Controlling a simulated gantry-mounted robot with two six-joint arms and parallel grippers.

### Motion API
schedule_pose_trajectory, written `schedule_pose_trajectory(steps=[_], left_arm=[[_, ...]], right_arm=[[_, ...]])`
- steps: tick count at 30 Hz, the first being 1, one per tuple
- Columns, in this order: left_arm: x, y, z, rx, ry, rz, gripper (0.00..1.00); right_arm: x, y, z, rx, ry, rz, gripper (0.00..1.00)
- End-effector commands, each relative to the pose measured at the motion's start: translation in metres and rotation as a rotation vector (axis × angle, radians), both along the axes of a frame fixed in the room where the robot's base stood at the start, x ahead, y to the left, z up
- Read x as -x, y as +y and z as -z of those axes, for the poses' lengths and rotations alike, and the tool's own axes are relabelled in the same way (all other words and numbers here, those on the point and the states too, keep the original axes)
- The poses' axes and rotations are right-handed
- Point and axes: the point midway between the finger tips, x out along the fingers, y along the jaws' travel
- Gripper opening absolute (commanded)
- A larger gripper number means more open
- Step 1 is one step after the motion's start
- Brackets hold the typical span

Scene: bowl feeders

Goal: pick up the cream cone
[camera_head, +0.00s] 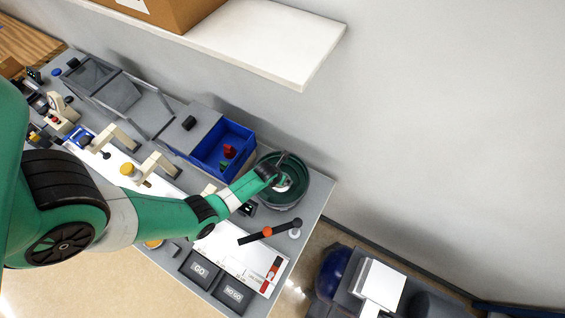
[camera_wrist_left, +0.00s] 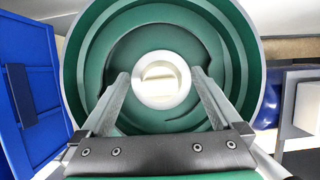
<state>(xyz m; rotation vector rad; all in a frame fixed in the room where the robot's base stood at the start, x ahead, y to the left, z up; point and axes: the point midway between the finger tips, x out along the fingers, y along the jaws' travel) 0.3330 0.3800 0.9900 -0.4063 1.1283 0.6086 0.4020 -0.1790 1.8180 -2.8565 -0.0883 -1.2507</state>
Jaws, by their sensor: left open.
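The cream cone (camera_wrist_left: 160,80) stands at the centre of the round green bowl (camera_wrist_left: 88,62), seen from above in the left wrist view as a pale ring with a slotted top. My left gripper (camera_wrist_left: 160,76) is open, with one finger on each side of the cone and small gaps between. In the head view the left gripper (camera_head: 281,176) reaches down into the green bowl (camera_head: 297,196), and the cone is mostly hidden by it. My right gripper is in neither view.
A blue bin (camera_head: 226,150) holding small red and green parts stands just left of the bowl. A black and orange tool (camera_head: 262,235) and the GO (camera_head: 199,270) and NO GO (camera_head: 233,294) pads lie nearer. A white shelf (camera_head: 270,40) overhangs behind.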

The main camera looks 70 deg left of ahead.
Motion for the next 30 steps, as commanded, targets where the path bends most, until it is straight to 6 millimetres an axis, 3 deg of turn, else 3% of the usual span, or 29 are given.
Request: schedule_pose_trajectory(steps=[2, 17, 30], left_arm=[[0.0, 0.0, -0.001, 0.0, 0.0, 0.0, 0.97], [0.0, 0.0, -0.001, 0.0, 0.0, 0.0, 0.09], [-0.001, -0.001, -0.013, 0.001, 0.0, 0.004, 0.09]], right_arm=[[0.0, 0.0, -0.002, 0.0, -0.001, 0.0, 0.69], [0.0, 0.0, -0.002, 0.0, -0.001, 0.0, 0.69], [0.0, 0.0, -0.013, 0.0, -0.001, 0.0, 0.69]])
